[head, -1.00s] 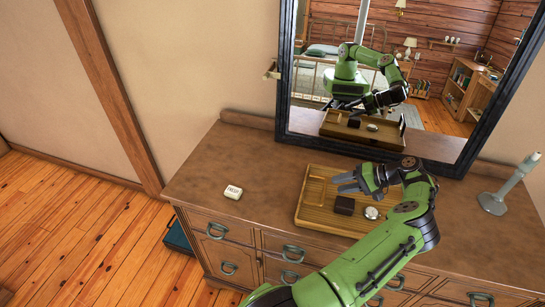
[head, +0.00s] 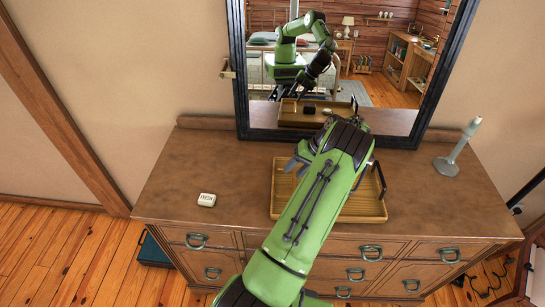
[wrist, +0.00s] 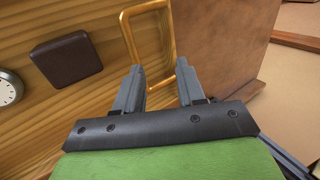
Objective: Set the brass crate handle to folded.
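The brass crate handle (wrist: 165,42) is a rectangular loop at the top middle of the wrist view. It lies at the end of the wooden crate (wrist: 85,18), by the crate's edge. My gripper (wrist: 158,84) is open and the loop lies just ahead of and between its two fingers. I cannot tell whether a finger touches it, or its exact tilt. In the head view, my gripper (head: 296,163) is over the left end of the shallow crate (head: 370,212), and my arm hides much of it. A dark handle (head: 381,180) stands up at the crate's right end.
A dark box (wrist: 66,60) and a round silver dial (wrist: 8,88) lie in the crate. On the dresser (head: 175,175) are a white "FRESH" block (head: 206,199) at left and a grey-green stand (head: 455,150) at right. A black-framed mirror (head: 238,70) rises behind.

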